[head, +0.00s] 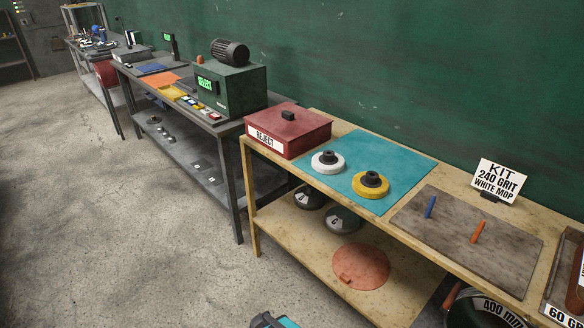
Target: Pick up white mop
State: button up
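The white mop (328,162) is a white ring-shaped disc with a dark hub. It lies on the teal mat (400,152) on the wooden bench, right of the red box. A yellow mop (370,184) with a similar dark hub lies on the same mat, to the right and apart from it. A sign (497,181) on the bench reads "KIT 240 GRIT WHITE MOP". My gripper is not clearly in view; only a dark and teal part shows at the bottom edge.
A red REJECT box (288,130) stands left of the mat. A grey board (466,238) with a blue and an orange peg lies right of it. The lower shelf (300,237) holds dark round items and an orange disc (361,267). Open concrete floor (130,230) lies at left.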

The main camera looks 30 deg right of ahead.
aim_at(327, 162)
jog(key=z, duration=0.15)
jog(key=k, duration=1.35)
jog(key=z, duration=1)
jog(key=i, duration=1.45)
jog(key=u, duration=0.5)
